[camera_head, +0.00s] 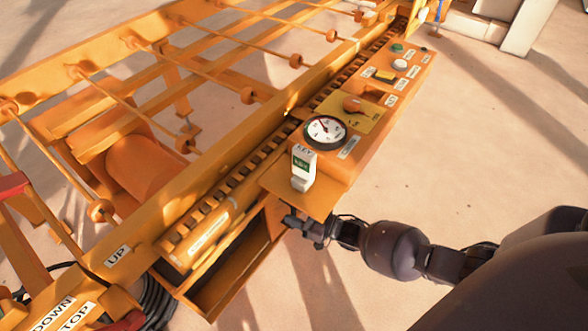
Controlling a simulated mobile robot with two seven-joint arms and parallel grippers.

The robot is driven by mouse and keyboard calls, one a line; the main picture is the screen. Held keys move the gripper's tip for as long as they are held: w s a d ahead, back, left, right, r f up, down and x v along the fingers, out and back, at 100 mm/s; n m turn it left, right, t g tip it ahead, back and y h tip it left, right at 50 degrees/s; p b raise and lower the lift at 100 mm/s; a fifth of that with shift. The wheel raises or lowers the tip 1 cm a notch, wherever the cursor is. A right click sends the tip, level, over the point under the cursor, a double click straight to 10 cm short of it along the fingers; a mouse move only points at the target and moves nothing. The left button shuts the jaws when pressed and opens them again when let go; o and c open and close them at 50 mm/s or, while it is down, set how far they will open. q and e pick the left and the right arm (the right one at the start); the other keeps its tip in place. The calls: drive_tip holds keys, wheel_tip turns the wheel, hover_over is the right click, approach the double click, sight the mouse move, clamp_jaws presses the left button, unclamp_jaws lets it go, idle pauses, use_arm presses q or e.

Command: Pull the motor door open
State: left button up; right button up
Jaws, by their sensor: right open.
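An orange box-like compartment (225,275) sits low along the near side of the orange machine frame. Its inside shows, with a dark interior. An orange panel (275,218) stands at its right end. I cannot tell for certain whether this panel is the motor door. My right gripper (291,220) comes in from the right and is right beside that panel, below the key shelf. It is open, with small dark fingers. Whether it touches the panel is not clear. My left gripper is not in view.
Above my right gripper juts an orange shelf (318,203) with a white-and-green key tag (304,162). A control box with a gauge (326,131) and buttons runs up and right. Black cables (155,305) lie lower left. The floor at right is clear.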

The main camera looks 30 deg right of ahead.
use_arm(q)
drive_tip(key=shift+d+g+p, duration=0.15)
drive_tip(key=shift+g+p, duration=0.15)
drive_tip(key=shift+p, duration=0.4)
use_arm(e)
drive_tip(key=v, duration=1)
drive_tip(key=shift+d, duration=0.1)
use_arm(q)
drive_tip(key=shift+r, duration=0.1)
